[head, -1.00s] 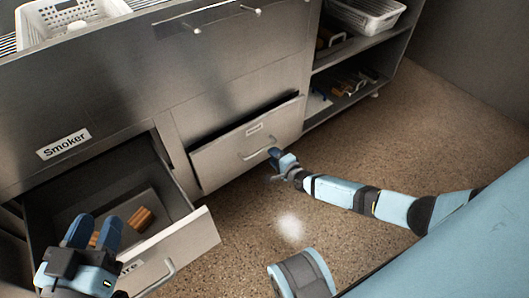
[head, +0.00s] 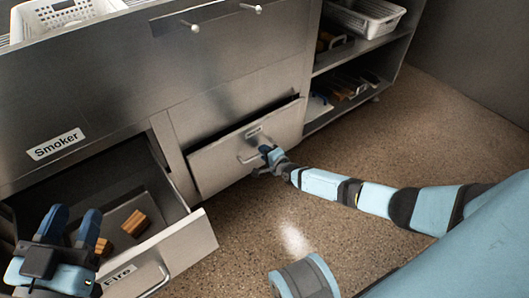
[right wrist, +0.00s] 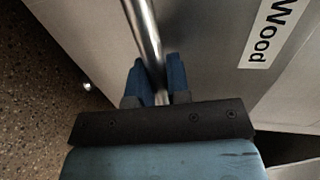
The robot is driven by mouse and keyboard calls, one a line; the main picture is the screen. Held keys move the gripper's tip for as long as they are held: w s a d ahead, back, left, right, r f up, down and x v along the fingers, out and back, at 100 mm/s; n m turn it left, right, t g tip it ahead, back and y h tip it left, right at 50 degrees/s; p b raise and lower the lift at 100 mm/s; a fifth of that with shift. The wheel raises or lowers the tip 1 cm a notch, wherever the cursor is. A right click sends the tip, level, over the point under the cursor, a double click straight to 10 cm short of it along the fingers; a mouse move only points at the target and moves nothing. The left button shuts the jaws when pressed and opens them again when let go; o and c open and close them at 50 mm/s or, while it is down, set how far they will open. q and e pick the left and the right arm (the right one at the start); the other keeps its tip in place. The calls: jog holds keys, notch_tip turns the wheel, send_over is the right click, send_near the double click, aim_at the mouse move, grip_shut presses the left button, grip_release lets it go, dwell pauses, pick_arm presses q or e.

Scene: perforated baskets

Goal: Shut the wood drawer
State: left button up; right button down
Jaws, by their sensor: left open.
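The wood drawer (head: 222,162) is the right-hand lower drawer in the head view, standing partly open with a dark gap above its front. Its "Wood" label shows large in the right wrist view (right wrist: 270,35). Its metal bar handle (right wrist: 142,22) runs between the two blue fingers of my right gripper (right wrist: 157,80), which sit close on both sides of it. The right gripper is at the drawer front in the head view (head: 267,157), hiding part of the handle. My left gripper (head: 74,222) is open and empty at the lower left, over the other open drawer.
A second drawer (head: 190,243), labelled apparently "Fire", stands wide open at lower left with brown wooden blocks (head: 135,223) inside. The "Smoker" panel (head: 100,100) is above it. Open shelves (head: 350,60) with a white basket (head: 365,17) stand right. The speckled floor (head: 350,145) is clear.

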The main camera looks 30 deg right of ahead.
aim_at(258, 145)
jog(key=w, duration=0.4)
jog(key=shift+w+a+r, duration=0.15)
jog(key=shift+a, duration=0.1)
jog(key=c, duration=1.4)
grip_release()
jog(key=o, duration=0.3)
jog(key=shift+w+a, duration=0.1)
jog(key=shift+a, duration=0.05)
